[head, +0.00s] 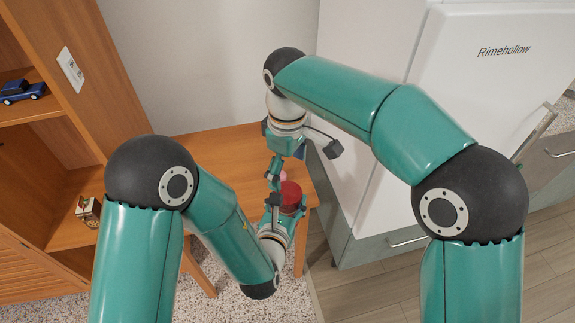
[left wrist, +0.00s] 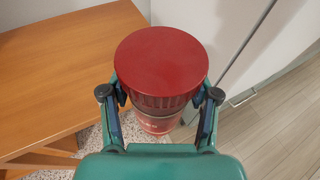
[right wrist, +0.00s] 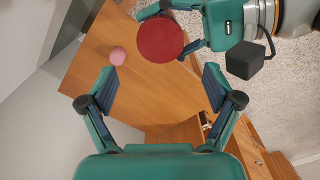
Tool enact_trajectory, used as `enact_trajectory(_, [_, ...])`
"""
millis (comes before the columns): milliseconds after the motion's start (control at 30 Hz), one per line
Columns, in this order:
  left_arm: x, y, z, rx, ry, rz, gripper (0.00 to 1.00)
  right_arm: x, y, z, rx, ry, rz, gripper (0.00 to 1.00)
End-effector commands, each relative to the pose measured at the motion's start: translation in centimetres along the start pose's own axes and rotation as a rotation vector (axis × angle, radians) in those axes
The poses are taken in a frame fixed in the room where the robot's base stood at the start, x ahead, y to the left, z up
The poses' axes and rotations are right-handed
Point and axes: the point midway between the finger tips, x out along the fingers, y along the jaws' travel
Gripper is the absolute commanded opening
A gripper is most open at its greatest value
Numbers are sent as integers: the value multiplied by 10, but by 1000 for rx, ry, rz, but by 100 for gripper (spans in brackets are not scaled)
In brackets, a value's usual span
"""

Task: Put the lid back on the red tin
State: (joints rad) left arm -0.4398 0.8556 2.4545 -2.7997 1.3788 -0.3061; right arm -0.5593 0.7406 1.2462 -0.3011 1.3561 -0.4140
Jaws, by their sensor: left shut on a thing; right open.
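The dark red round lid (left wrist: 160,65) with a ribbed rim fills the middle of the left wrist view. My left gripper (left wrist: 164,92) is shut on it, one finger on each side. The paler red tin (left wrist: 158,126) shows below the lid, looking smaller and partly hidden. I cannot tell how large any gap between them is. In the head view the red lid (head: 291,188) is near the table's right end. My right gripper (right wrist: 158,90) is open and empty, over the table beside the lid; it shows above my left gripper (head: 284,200) in the head view (head: 276,165).
A small pink round thing (right wrist: 117,56) lies on the wooden table (head: 225,165) close to the lid. A wooden shelf unit (head: 60,150) stands at left with a blue toy car (head: 22,91). A white fridge (head: 400,110) stands at right. The table's left part is clear.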

Motion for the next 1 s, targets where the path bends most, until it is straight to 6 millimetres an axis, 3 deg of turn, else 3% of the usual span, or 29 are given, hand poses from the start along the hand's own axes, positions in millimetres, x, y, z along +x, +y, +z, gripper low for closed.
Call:
enact_trajectory(600, [0,0,1,0,-2,0,0,73,0,0,1,-2,-2,90])
enact_trajectory(967, [0,0,1,0,-2,0,0,78,0,0,2,0,0,90])
enact_trajectory(1000, [0,0,1,0,-2,0,0,78,0,0,2,0,0,86])
